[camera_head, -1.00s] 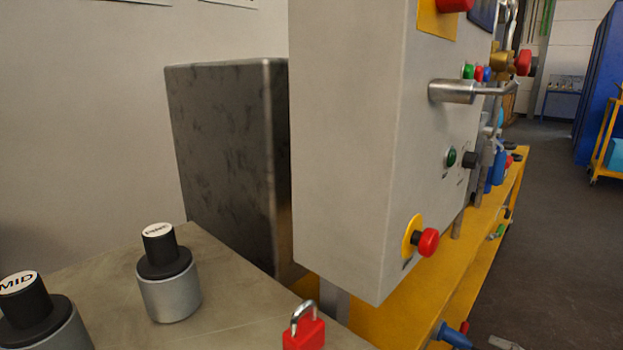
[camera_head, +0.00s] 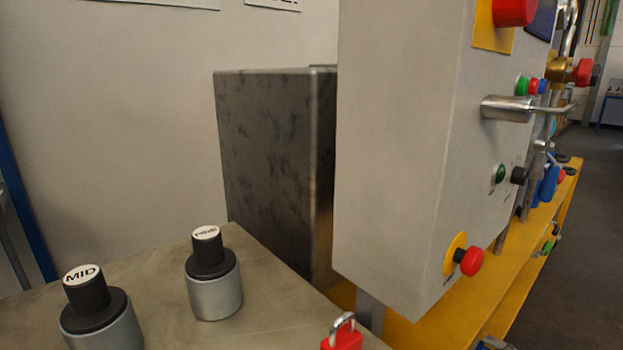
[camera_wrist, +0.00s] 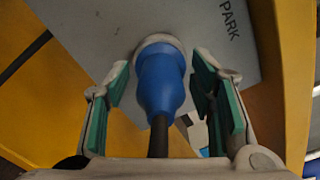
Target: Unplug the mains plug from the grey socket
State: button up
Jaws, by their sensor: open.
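In the wrist view, a blue plug (camera_wrist: 161,84) with a black cable (camera_wrist: 158,138) sits in a light grey round socket (camera_wrist: 158,40). The socket is on a grey plate (camera_wrist: 105,22) marked PARK. My gripper (camera_wrist: 163,82) is open, with one green-padded finger on each side of the plug and visible gaps between pads and plug. The cable runs down between the fingers. How deep the plug sits is hidden by its own body. Neither this plug nor my gripper can be made out in the head view.
Yellow surfaces (camera_wrist: 286,62) flank the plate in the wrist view. In the head view, a grey control box (camera_head: 395,160) with red buttons and a projecting metal handle (camera_head: 507,108) stands above a yellow bench (camera_head: 525,235). A worktop (camera_head: 265,275) holds knobbed cylinders and a red padlock (camera_head: 342,340).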

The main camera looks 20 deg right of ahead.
jog(key=shift+c, duration=0.6)
grip_shut()
jog(key=shift+v, duration=1.4)
jog(key=shift+b+v, duration=0.4)
jog(key=shift+v, duration=1.55)
